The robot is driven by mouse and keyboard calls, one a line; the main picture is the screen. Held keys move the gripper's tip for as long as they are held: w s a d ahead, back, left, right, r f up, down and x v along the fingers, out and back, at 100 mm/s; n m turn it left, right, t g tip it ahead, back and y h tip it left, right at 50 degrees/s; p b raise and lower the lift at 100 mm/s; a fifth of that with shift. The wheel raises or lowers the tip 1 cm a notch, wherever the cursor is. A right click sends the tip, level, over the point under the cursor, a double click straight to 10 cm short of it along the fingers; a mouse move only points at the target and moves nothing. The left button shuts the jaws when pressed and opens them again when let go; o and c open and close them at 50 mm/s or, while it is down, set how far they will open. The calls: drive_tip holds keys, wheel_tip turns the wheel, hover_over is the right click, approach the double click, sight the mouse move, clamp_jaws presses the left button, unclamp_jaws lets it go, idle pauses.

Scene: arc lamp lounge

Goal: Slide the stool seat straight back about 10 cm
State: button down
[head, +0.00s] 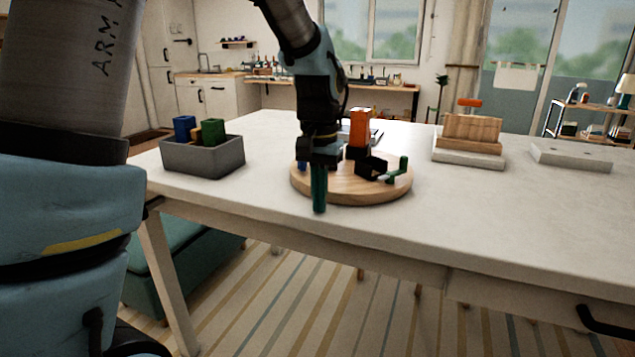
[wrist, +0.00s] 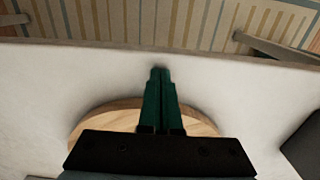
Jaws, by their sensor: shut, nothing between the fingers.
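The stool seat (head: 352,190) is a round, pale wooden disc lying flat on the white table, near its front edge. An orange block (head: 360,127) on a dark base, a black block (head: 369,167) and a green angled piece (head: 397,169) stand on or over it. My gripper (head: 319,210) points down at the seat's near rim, its green fingers shut and empty. In the wrist view, the shut fingers (wrist: 159,75) reach past the seat's rim (wrist: 95,118) towards the table edge. I cannot tell whether they touch the seat.
A grey bin (head: 203,158) with coloured blocks stands at the left. A wooden block stack (head: 470,134) on a white slab and a flat white board (head: 572,156) stand at the right. The table's front edge (wrist: 220,57) is close to the fingers. The front right tabletop is clear.

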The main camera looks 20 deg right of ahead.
sight(340, 175)
drive_tip(key=shift+w+d, duration=0.8)
drive_tip(key=shift+w, duration=0.15)
drive_tip(key=shift+d+p, duration=0.1)
drive_tip(key=shift+p, duration=0.2)
drive_tip(key=w+d+p, duration=0.2)
drive_tip(key=w+d, duration=0.1)
drive_tip(key=w, duration=0.1)
drive_tip(key=w+d+p, duration=0.2)
drive_tip(key=w+d, duration=0.1)
drive_tip(key=d, duration=0.1)
drive_tip(key=shift+w, duration=0.35)
